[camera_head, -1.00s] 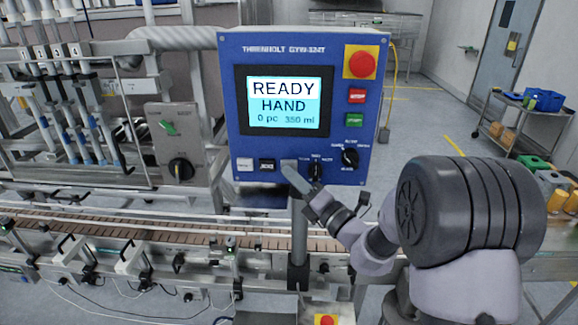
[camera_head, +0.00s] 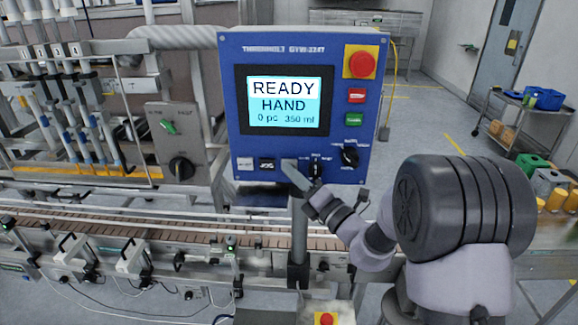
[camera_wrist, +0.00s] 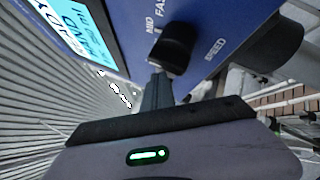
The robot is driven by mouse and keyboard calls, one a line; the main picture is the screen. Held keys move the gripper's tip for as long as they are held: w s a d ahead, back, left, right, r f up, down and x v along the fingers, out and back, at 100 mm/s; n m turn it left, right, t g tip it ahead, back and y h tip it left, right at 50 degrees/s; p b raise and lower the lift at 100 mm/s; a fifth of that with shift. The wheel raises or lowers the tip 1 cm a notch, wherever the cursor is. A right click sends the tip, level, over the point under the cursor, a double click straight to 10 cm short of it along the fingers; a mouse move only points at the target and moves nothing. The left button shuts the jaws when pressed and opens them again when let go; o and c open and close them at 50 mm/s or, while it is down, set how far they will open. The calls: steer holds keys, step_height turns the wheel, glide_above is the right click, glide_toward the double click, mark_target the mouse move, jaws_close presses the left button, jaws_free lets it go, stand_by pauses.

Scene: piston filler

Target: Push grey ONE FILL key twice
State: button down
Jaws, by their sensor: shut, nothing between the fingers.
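The blue control panel (camera_head: 228,100) carries a row of keys and knobs along its bottom edge. The grey key (camera_head: 289,163) sits right of the black key, mostly hidden behind my fingertips; its label cannot be read. My gripper (camera_head: 292,171) is shut and empty, its tips at the lower part of this key; whether they touch it I cannot tell. In the wrist view my fingers (camera_wrist: 157,92) point up beside a black speed knob (camera_wrist: 178,45), and the grey key is not visible. The display (camera_head: 290,101) reads READY, HAND, 0 pc, 350 ml.
A white key (camera_head: 245,164) and black key (camera_head: 267,164) lie left of my gripper. A selector knob (camera_head: 316,168) is close on its right, another knob (camera_head: 349,156) beyond. Red and green keys and a red emergency button (camera_head: 361,64) are above. A conveyor (camera_head: 130,222) runs below.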

steer(key=shift+s, duration=0.8)
steer(key=shift+s+a+b, duration=0.1)
steer(key=shift+s+b, duration=0.45)
steer(key=shift+s, duration=2)
stand_by(0.6)
steer(key=s, duration=0.3)
steer(key=shift+s, duration=0.4)
steer(key=shift+w, duration=0.1)
